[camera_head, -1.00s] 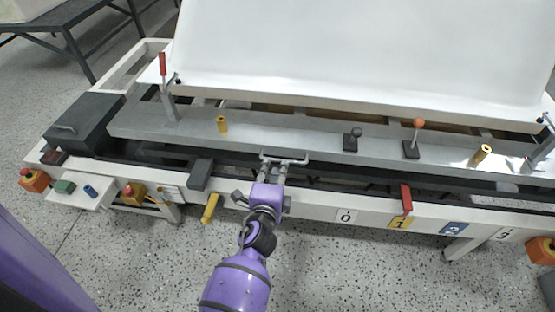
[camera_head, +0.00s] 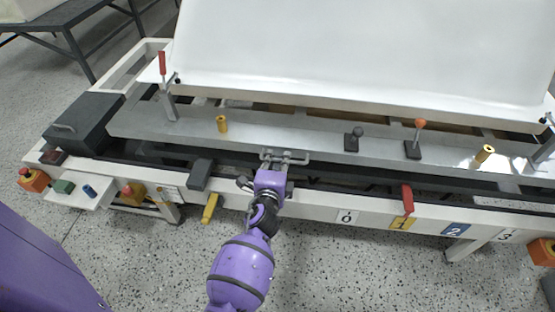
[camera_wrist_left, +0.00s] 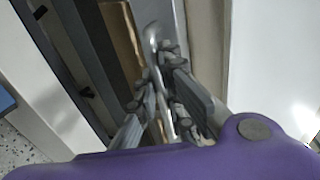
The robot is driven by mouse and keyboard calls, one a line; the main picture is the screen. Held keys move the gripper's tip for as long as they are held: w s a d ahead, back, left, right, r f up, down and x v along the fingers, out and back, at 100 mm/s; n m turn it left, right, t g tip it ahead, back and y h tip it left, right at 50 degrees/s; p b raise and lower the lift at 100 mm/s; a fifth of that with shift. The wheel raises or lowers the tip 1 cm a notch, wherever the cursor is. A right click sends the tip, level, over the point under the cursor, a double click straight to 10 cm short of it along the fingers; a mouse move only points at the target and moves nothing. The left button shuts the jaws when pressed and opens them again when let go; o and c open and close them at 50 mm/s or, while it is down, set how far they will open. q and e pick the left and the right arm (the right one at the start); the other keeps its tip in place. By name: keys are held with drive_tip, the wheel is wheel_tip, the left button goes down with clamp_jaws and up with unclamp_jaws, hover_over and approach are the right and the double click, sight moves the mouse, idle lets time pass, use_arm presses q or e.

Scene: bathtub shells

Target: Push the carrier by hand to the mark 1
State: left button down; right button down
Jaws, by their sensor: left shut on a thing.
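The carrier is a long grey plate (camera_head: 300,132) lying along the frame, with a white bathtub shell (camera_head: 370,50) above it. A grey bar handle (camera_head: 297,159) sticks out of its front edge. My left gripper (camera_head: 282,160) is shut on this handle; in the left wrist view the fingers (camera_wrist_left: 165,95) close around the handle bar (camera_wrist_left: 152,45). The mark 1 (camera_head: 402,224) is a yellow plate on the front rail, to the right of my left gripper, below a red lever (camera_head: 407,198). My right gripper is not in view.
The white front rail (camera_head: 300,209) also bears mark 0 (camera_head: 347,217), mark 2 (camera_head: 455,229) and mark 3 (camera_head: 506,235). A dark block (camera_head: 199,174) and a yellow handle (camera_head: 210,208) are left of my gripper. An orange-knobbed lever (camera_head: 419,130) stands on the plate.

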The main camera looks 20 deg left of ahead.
use_arm(q)
drive_tip(key=shift+d, duration=0.1)
drive_tip(key=shift+w+d+f+b, duration=0.1)
drive_tip(key=shift+d+b, duration=0.2)
drive_tip(key=shift+d, duration=0.25)
drive_tip(key=c, duration=2.1)
unclamp_jaws()
drive_tip(key=shift+w+d, duration=0.1)
drive_tip(key=v, duration=1.2)
